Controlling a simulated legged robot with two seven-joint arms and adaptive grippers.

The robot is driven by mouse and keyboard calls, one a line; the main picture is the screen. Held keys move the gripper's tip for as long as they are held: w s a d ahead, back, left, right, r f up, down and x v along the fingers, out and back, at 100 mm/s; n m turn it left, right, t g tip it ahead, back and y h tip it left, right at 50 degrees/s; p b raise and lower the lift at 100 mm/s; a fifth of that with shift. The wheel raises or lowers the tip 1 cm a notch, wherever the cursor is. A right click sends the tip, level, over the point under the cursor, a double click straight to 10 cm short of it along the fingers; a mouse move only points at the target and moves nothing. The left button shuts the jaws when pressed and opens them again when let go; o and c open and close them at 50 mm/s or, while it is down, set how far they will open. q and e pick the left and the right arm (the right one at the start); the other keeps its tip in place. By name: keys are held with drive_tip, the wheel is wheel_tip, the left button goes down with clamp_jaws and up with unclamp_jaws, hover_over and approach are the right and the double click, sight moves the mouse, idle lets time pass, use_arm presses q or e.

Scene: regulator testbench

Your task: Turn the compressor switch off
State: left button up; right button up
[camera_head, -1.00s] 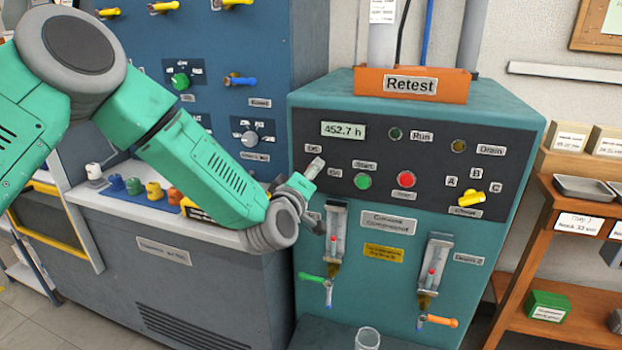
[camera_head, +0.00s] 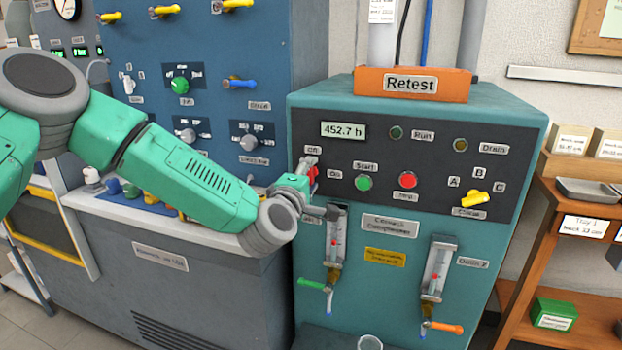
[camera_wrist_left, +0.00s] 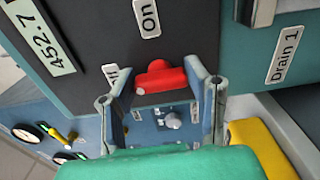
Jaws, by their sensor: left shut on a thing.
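The compressor switch is a red rotary knob (camera_head: 314,176) on the dark panel at the left of the teal compressor (camera_head: 460,110). In the head view it is partly hidden by my left gripper (camera_head: 309,173). In the left wrist view the knob (camera_wrist_left: 160,76) sits between the two fingertips of the left gripper (camera_wrist_left: 158,86), which is shut on it. The "Off" label (camera_head: 313,150) is above the knob and the "On" label (camera_head: 335,174) is to its right. My right gripper is not in view.
Green start button (camera_head: 364,183) and red stop button (camera_head: 409,181) are right of the switch. A yellow selector (camera_head: 475,198) is farther right. Below hang two drain gauges with a green valve handle (camera_head: 311,283) and an orange one (camera_head: 443,324). A blue panel stands at left.

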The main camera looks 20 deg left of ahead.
use_arm(q)
drive_tip(key=shift+f, duration=0.3)
drive_tip(key=o, duration=1.2)
drive_tip(key=shift+s, duration=0.1)
drive_tip(key=shift+c, duration=0.2)
drive_tip(key=shift+a+r, duration=0.1)
drive_tip(key=shift+a, duration=0.05)
drive_tip(key=s, duration=1.1)
drive_tip(key=shift+s+a, duration=0.25)
drive_tip(key=shift+s, duration=0.15)
